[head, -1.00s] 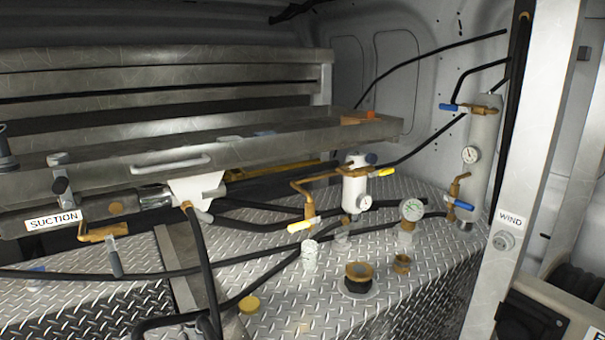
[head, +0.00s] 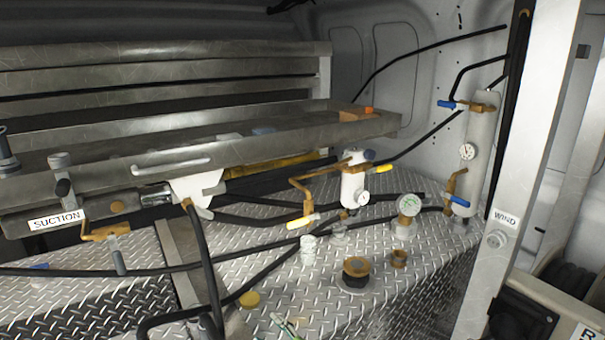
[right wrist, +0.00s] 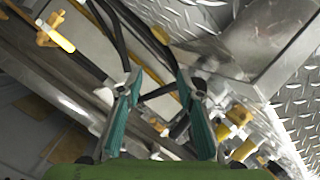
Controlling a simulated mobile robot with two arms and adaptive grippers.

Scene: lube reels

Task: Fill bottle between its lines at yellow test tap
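A small pale, see-through bottle (head: 308,250) stands upright on the diamond plate, below and apart from a brass tap with a yellow lever (head: 301,222). Its fill lines and contents are too small to make out. A second yellow lever (head: 383,169) sits on the white cylinder (head: 354,186). My right gripper (right wrist: 160,82) is open and empty in the right wrist view, with its two teal fingers apart. A teal fingertip, seemingly of the same gripper, shows at the bottom edge of the head view (head: 286,326). My left gripper is not seen.
A dark fitting with a brass top (head: 356,270), a small brass cup (head: 399,258), a gauge (head: 409,206) and a yellow cap (head: 250,299) are on the plate. Black hoses cross behind and left. A metal shelf (head: 230,139) overhangs the back. An upright post (head: 520,150) stands right.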

